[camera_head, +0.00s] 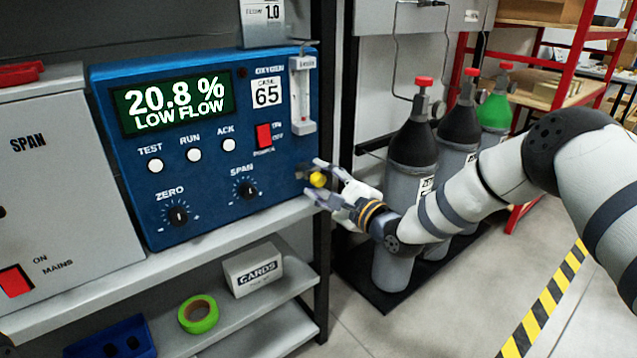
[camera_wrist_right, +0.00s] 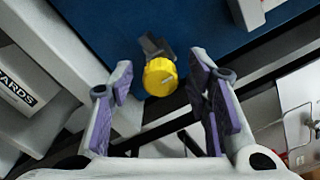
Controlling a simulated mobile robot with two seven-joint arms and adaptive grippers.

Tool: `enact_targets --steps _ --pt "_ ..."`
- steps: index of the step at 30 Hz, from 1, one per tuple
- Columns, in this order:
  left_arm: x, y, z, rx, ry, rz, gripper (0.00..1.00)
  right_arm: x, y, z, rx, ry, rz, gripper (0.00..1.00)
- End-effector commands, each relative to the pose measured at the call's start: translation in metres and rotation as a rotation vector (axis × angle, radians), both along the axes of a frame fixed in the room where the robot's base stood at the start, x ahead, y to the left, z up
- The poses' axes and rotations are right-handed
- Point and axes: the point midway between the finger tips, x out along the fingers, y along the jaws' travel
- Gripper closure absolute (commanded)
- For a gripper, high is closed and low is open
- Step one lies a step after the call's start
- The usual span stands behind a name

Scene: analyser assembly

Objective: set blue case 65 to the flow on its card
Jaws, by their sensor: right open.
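The blue case 65 (camera_head: 215,135) stands on a grey shelf; its display (camera_head: 175,103) reads 20.8 % LOW FLOW. A card (camera_head: 263,20) on top shows FLOW 1.0. A flow tube (camera_head: 302,95) is on its right front. A yellow knob (camera_head: 318,179) sticks out low at the right of the case. My right gripper (camera_head: 324,181) is open at the knob, its fingers to either side. In the right wrist view the knob (camera_wrist_right: 159,78) sits between the spread purple-padded fingers (camera_wrist_right: 162,68), with gaps on both sides. My left gripper is not in view.
A grey SPAN case (camera_head: 65,190) stands close on the left. The dark shelf post (camera_head: 323,230) is just below the right gripper. Gas cylinders (camera_head: 412,150) with red valves stand behind my right arm. The lower shelf holds a GARDS box (camera_head: 253,270) and green tape (camera_head: 198,314).

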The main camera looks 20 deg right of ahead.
Motion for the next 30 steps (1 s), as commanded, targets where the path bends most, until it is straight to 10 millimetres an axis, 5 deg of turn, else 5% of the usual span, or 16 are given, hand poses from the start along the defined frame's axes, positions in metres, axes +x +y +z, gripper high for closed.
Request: enact_targets --steps 9,15,30 --pt "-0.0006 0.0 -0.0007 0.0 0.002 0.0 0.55 0.0059 0.0025 0.0007 0.001 0.0 0.0 0.55" --pt "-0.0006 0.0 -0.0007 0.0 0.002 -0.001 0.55 0.0057 0.0024 0.0007 0.0 0.0 0.0 0.99" --pt "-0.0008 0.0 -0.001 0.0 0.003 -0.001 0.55 0.0056 0.0025 0.0008 -0.098 -0.036 0.001 1.0"
